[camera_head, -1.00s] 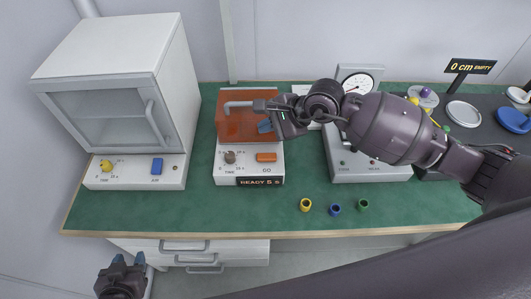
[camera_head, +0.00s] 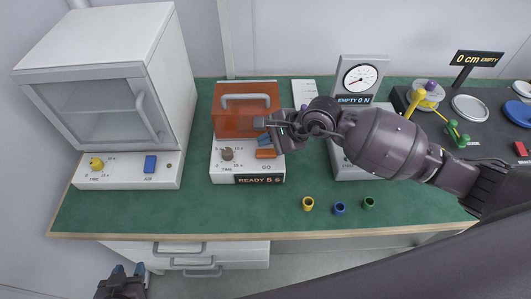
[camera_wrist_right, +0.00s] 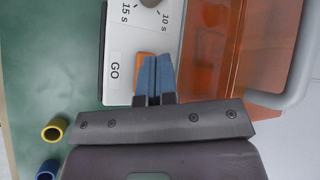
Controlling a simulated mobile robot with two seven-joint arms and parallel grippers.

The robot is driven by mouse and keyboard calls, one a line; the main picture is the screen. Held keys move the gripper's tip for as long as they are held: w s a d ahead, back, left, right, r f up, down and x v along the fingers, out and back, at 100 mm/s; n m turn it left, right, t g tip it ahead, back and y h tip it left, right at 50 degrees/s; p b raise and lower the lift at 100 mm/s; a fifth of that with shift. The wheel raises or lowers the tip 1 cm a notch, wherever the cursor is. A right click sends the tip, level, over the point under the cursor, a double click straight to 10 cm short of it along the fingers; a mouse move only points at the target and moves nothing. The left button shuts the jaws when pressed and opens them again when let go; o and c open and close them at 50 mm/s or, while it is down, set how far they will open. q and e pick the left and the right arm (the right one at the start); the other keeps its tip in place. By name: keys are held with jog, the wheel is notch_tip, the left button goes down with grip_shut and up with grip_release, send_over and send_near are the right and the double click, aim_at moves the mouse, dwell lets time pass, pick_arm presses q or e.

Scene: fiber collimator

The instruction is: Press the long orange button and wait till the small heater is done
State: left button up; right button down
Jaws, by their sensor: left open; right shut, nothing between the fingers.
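The small heater (camera_head: 247,128) has an orange see-through cover with a grey handle and a white front panel. Its display (camera_head: 259,180) reads READY 5 s. The long orange button (camera_head: 266,154) is on the panel above the word GO, right of the round TIME knob (camera_head: 227,154). My right gripper (camera_head: 264,139) is shut and empty, close behind the button. In the right wrist view its blue fingertips (camera_wrist_right: 152,62) overlap the button (camera_wrist_right: 142,66) and hide part of it; I cannot tell whether they touch. My left gripper (camera_head: 129,270) is open, low at the left, off the bench.
A white oven (camera_head: 115,90) with a yellow knob and blue button stands left. Yellow, blue and green rings (camera_head: 339,208) lie in front. A gauge box (camera_head: 359,78) reading EMPTY 0 N is partly behind my right arm. Green bench (camera_head: 200,213) is clear in front of the heater.

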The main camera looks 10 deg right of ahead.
aim_at(266, 153)
jog(key=shift+f+b, duration=0.3)
jog(key=shift+f, duration=0.55)
pick_arm(q)
jog(key=shift+s+f, duration=0.2)
jog(key=shift+f, duration=0.55)
jog(key=shift+s, duration=0.1)
jog(key=shift+r, duration=0.1)
pick_arm(e)
jog(key=shift+f, duration=0.15)
dwell(0.4)
jog(key=shift+f, duration=0.25)
pick_arm(q)
jog(key=shift+f, duration=0.35)
jog(key=shift+s, duration=0.15)
